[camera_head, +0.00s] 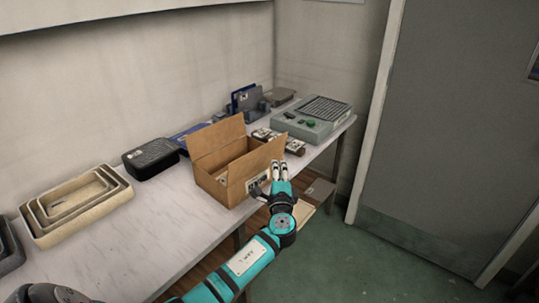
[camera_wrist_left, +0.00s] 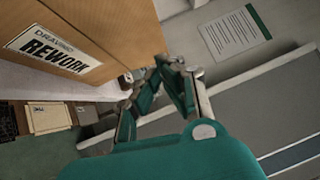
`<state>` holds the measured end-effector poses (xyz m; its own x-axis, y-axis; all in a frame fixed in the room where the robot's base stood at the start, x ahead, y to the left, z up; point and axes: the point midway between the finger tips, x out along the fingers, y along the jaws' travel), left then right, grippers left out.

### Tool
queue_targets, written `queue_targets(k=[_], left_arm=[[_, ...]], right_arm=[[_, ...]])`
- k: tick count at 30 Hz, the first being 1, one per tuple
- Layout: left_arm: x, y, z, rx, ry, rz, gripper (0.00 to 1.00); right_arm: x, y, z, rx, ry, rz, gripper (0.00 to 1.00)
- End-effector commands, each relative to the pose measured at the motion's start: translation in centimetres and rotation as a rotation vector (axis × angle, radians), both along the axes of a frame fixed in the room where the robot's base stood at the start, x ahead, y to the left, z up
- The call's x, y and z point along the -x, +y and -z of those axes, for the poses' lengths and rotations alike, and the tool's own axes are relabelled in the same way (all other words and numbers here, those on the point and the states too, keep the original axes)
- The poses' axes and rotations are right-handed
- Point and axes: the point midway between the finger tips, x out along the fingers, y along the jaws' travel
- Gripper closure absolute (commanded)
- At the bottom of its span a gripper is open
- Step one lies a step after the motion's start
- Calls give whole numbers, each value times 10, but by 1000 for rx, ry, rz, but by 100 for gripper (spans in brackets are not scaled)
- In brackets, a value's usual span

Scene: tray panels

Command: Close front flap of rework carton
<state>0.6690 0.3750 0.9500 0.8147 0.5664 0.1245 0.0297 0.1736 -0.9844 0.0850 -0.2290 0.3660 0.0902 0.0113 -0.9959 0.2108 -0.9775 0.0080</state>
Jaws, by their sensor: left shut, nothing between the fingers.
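The rework carton (camera_head: 225,180) stands on the table near its front edge. Its back flap (camera_head: 216,137) stands up at the rear, and its front flap (camera_head: 258,165) stands up at the front right side. The REWORK label (camera_wrist_left: 55,47) shows large on the cardboard in the left wrist view. My left gripper (camera_head: 280,166) is shut and empty, just right of the front flap, outside the carton. In the left wrist view the gripper (camera_wrist_left: 170,75) is beside the cardboard edge; contact cannot be told. My right gripper is not in view.
Nested beige trays (camera_head: 75,205) and a black case (camera_head: 151,157) lie left of the carton. A grey-green device (camera_head: 312,117) and small dark boxes (camera_head: 288,143) are to its right. The table (camera_head: 165,225) is clear in front of the trays. A grey door (camera_head: 450,130) stands at the right.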

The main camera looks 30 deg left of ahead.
Motion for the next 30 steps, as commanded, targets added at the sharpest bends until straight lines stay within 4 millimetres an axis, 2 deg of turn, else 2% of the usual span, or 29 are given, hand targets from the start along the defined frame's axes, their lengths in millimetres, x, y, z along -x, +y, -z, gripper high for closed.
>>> queue_targets(k=[3,7,12,25,30], left_arm=[[-21,15,-5,-2,0,-2,100],[-23,36,-9,-2,2,-2,100],[-25,49,-10,0,1,0,100],[-25,52,-9,2,1,0,100],[-26,54,-13,22,4,0,100]], right_arm=[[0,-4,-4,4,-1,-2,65],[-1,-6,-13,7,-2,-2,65],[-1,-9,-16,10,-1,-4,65],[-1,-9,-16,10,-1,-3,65],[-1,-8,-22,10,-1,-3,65]])
